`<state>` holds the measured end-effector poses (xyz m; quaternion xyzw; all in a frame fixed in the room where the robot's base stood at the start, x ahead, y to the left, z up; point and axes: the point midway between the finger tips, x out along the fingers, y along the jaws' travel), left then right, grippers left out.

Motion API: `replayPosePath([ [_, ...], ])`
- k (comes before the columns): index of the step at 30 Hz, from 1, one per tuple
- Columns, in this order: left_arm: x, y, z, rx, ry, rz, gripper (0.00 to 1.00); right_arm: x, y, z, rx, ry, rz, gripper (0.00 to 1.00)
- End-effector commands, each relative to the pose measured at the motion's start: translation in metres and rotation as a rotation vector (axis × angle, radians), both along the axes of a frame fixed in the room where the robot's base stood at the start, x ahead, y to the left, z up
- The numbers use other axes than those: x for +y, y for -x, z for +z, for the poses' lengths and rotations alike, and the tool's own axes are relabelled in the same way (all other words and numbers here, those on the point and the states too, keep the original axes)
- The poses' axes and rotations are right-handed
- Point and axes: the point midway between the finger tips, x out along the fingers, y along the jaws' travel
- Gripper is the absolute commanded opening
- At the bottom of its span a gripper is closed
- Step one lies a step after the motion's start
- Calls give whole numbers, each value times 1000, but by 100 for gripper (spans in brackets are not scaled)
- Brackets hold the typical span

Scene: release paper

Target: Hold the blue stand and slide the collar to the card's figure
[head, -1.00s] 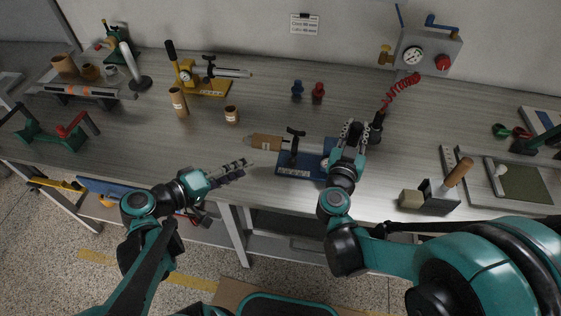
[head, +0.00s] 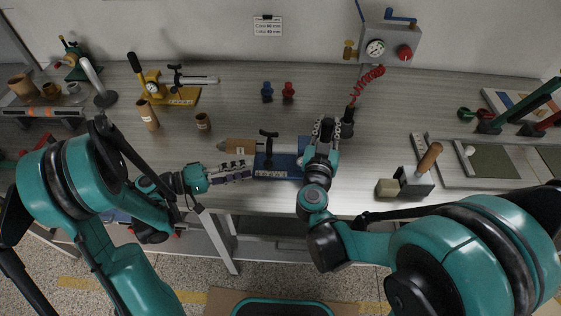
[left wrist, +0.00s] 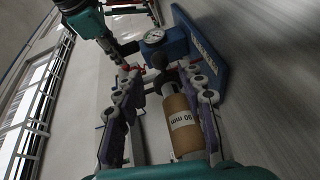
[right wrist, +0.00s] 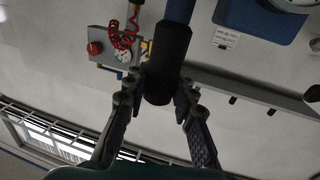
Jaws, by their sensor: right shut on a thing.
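The blue stand (head: 280,166) lies on the bench in the head view, with a brown core (head: 240,146) at its left end and a black T-handled collar (head: 268,135). My right gripper (head: 326,124) is at the stand's right end, shut on a black grip (right wrist: 168,65) on a blue bar. My left gripper (head: 246,168) is in front of the core. The left wrist view shows its fingers apart, empty, with the core (left wrist: 183,125), labelled 90 mm, beyond or between them. The card (head: 267,26) on the wall appears to read core 90 mm, collar 40 mm.
A yellow stand (head: 170,95) with a gauge is at the back left, near two brown tubes (head: 148,115). Blue and red knobs (head: 288,91) stand behind the blue stand. A wooden-handled tool (head: 428,158) is at the right. The bench's front edge is close below the left gripper.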

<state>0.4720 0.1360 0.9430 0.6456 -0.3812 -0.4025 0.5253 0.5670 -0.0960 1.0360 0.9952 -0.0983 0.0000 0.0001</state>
Motion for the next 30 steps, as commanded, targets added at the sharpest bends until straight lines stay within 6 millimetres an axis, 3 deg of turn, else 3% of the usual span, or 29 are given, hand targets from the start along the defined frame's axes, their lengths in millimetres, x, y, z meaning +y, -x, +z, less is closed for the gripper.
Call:
replayPosePath([
  [16, -90, -37, -12, 0, 1, -4, 39, 1, 0, 0, 0, 0, 2, 0],
  [22, -105, -44, -14, 0, 0, -1, 39, 1, 0, 0, 0, 0, 2, 0],
  [30, -106, -45, -14, 0, 0, 0, 39, 1, 0, 0, 0, 0, 2, 0],
])
